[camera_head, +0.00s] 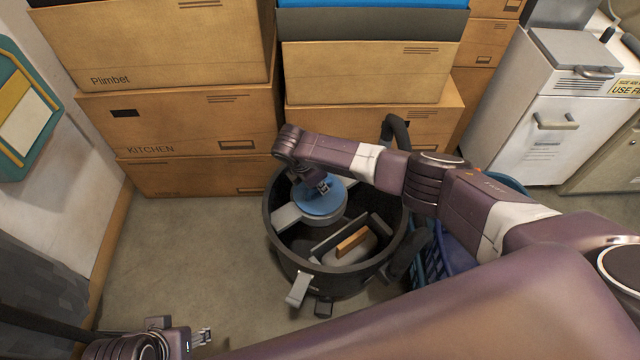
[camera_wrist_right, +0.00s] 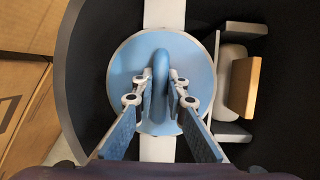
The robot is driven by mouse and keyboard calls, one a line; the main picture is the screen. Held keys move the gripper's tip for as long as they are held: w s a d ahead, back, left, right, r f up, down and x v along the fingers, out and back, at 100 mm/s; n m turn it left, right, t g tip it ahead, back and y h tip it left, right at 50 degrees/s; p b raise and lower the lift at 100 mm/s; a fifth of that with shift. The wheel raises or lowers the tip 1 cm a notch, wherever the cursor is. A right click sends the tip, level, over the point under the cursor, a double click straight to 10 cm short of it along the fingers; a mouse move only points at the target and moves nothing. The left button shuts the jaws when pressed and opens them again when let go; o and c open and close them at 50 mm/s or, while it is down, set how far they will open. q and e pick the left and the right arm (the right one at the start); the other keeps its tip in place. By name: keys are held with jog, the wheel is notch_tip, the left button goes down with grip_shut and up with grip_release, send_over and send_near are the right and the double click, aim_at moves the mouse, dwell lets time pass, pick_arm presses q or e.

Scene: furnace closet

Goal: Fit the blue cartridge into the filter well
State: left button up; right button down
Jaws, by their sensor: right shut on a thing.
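The blue cartridge (camera_head: 322,203), a round disc with an upright fin, is inside the black tub (camera_head: 312,276), toward its back left. In the right wrist view the cartridge (camera_wrist_right: 146,62) fills the middle, with a pale rim around it. My right gripper (camera_wrist_right: 161,92) reaches down from above and is shut on the fin; it also shows in the head view (camera_head: 322,186). The disc covers whatever is under it, so I cannot tell whether it sits down in the filter well. My left gripper (camera_head: 203,338) is low at the left, away from the tub; its jaw gap is unclear.
A pale bar (camera_head: 288,216) crosses the tub beside the cartridge. A tan-edged block (camera_head: 352,241) lies in the tub's right part. Stacked cardboard boxes (camera_head: 200,115) stand close behind. A blue basket (camera_head: 431,262) is at the right. Floor left of the tub is clear.

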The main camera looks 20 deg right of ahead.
jog(key=c, duration=2.1)
grip_release()
jog(key=shift+f, duration=0.1)
jog(key=shift+o, duration=1.3)
pick_arm(q)
jog(key=shift+r, duration=0.3)
